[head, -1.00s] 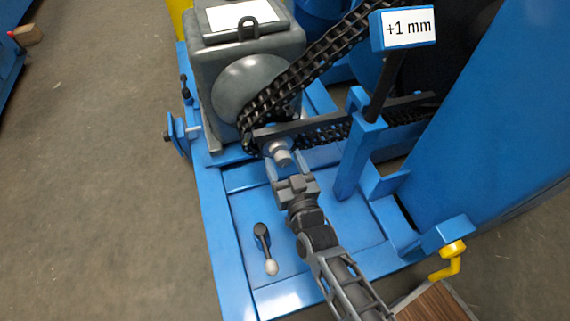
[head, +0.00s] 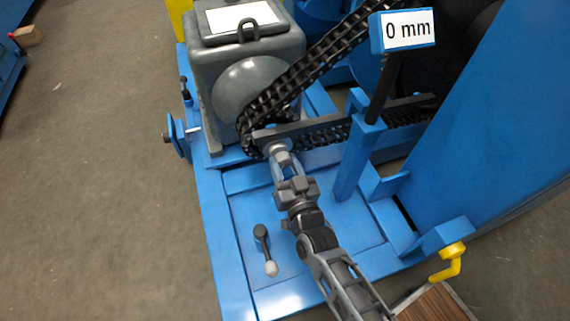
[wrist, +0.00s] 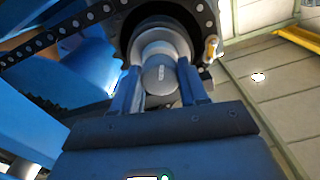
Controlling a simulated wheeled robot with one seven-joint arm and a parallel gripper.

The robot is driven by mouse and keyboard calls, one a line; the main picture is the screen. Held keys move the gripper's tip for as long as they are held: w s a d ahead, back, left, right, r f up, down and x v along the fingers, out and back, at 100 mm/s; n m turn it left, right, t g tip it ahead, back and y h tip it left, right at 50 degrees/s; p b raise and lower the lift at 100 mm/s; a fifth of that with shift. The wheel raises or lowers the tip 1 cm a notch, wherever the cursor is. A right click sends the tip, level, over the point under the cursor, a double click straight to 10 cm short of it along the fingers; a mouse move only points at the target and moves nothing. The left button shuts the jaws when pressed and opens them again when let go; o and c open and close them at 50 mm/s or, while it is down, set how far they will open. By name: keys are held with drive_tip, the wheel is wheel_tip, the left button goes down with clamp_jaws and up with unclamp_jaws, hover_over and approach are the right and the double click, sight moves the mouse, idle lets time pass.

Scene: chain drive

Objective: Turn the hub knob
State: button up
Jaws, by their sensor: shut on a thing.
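The hub knob (wrist: 160,76) is a grey round knob at the centre of the sprocket, with the chain (wrist: 60,33) around it. My gripper (wrist: 160,92) is shut on the knob, one finger on each side, in the wrist view. In the head view my gripper (head: 283,160) meets the hub from below and hides most of the knob. The sign (head: 404,30) on the post reads "0 mm".
A grey motor housing (head: 246,75) stands behind the hub on the blue frame (head: 225,250). A black lever with a pale ball end (head: 270,268) lies left of my arm. A blue post (head: 358,150) stands close on the right. A yellow crank (head: 449,262) is at lower right.

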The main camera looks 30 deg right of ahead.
drive_tip(key=m, duration=0.3)
drive_tip(key=shift+m, duration=0.3)
drive_tip(key=o, duration=1.1)
drive_tip(key=shift+c, duration=0.2)
drive_tip(key=shift+s, duration=0.15)
drive_tip(key=s+a+p, duration=0.1)
drive_tip(key=s+p, duration=0.1)
drive_tip(key=s, duration=0.5)
drive_tip(key=shift+s+a, duration=0.2)
drive_tip(key=shift+a, duration=0.05)
